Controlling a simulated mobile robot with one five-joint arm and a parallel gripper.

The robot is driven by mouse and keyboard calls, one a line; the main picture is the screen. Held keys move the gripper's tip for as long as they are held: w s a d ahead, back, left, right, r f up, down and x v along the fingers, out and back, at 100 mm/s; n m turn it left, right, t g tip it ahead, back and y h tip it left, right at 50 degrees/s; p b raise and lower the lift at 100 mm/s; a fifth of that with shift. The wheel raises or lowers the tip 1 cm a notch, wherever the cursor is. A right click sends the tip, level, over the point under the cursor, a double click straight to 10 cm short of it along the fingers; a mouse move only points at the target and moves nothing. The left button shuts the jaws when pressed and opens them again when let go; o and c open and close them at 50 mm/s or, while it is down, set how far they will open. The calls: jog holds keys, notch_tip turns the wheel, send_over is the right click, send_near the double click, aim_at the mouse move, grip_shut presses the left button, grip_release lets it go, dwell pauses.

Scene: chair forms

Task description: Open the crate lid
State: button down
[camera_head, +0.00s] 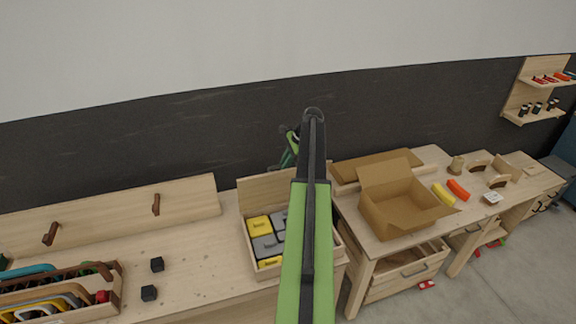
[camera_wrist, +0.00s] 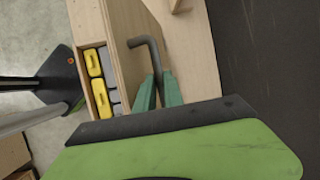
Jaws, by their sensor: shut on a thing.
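The wooden crate (camera_head: 270,271) stands on the bench in the middle of the head view, with yellow and grey cases inside. Its lid (camera_head: 264,188) stands raised at the back edge, and the crate top is uncovered. In the wrist view the lid (camera_wrist: 122,40) is a pale panel beside the cases. My gripper (camera_wrist: 162,90) has green fingers shut on a dark grey bent rod (camera_wrist: 152,52), on the far side of the lid from the cases. Whether the rod touches the lid is unclear. In the head view my arm hides the crate's right part and most of my gripper (camera_head: 291,148).
An open cardboard box (camera_head: 385,220) stands on the right-hand bench, near yellow and orange pieces (camera_head: 450,191). A dark wall (camera_head: 130,130) rises behind the bench.

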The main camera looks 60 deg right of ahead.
jog(key=shift+d, duration=0.1)
jog(key=c, duration=1.5)
grip_release()
jog(key=shift+w+d+f, duration=0.1)
jog(key=shift+d+f, duration=0.05)
jog(key=shift+f, duration=0.05)
jog(key=shift+o, duration=0.2)
